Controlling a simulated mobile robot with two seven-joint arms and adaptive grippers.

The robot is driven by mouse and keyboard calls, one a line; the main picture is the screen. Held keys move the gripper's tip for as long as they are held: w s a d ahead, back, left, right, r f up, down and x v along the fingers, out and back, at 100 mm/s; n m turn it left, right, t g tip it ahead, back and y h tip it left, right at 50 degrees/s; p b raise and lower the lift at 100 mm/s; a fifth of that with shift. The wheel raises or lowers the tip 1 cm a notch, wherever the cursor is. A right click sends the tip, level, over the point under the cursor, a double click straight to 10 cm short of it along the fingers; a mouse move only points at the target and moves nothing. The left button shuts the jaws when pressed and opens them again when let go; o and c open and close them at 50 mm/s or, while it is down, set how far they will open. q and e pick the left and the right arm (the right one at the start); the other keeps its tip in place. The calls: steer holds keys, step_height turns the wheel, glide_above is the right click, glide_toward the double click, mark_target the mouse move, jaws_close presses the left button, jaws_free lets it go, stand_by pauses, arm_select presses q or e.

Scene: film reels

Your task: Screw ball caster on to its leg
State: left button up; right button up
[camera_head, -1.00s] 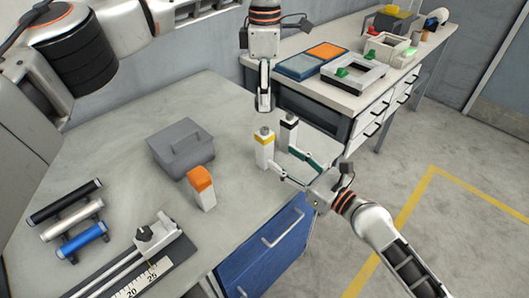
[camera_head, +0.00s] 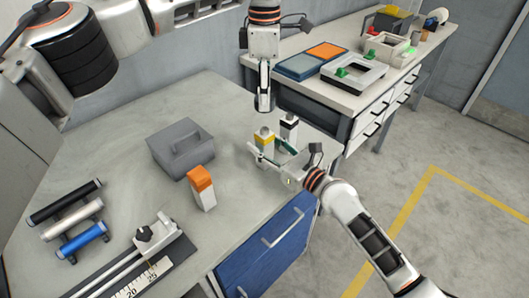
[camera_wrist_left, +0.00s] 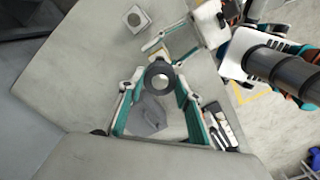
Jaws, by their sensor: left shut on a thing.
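My left gripper (camera_head: 264,106) points straight down above the table. In the left wrist view it is shut on a dark round ball caster (camera_wrist_left: 159,75) with a silvery ball in its middle. In the head view the caster is hardly visible between the fingers. Just below stands an upright white leg with a yellow band (camera_head: 265,143) and a grey top, apart from the left gripper. My right gripper (camera_head: 267,152) reaches in from the right, its fingers on either side of this leg. They look open; contact is unclear. Another upright white leg with a black band (camera_head: 289,127) stands behind.
A white block with an orange top (camera_head: 201,187) and a grey handled box (camera_head: 181,148) stand to the left on the table (camera_head: 112,125). Rollers and a ruler fixture (camera_head: 150,243) lie at the front left. A side bench (camera_head: 335,95) holds trays.

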jaws_close()
arm_select(q)
glide_above(265, 128)
steer(key=shift+s+f, duration=0.1)
steer(key=shift+f, duration=2.4)
steer(key=shift+f, duration=0.15)
steer(key=shift+f, duration=0.75)
steer(key=shift+f, duration=0.6)
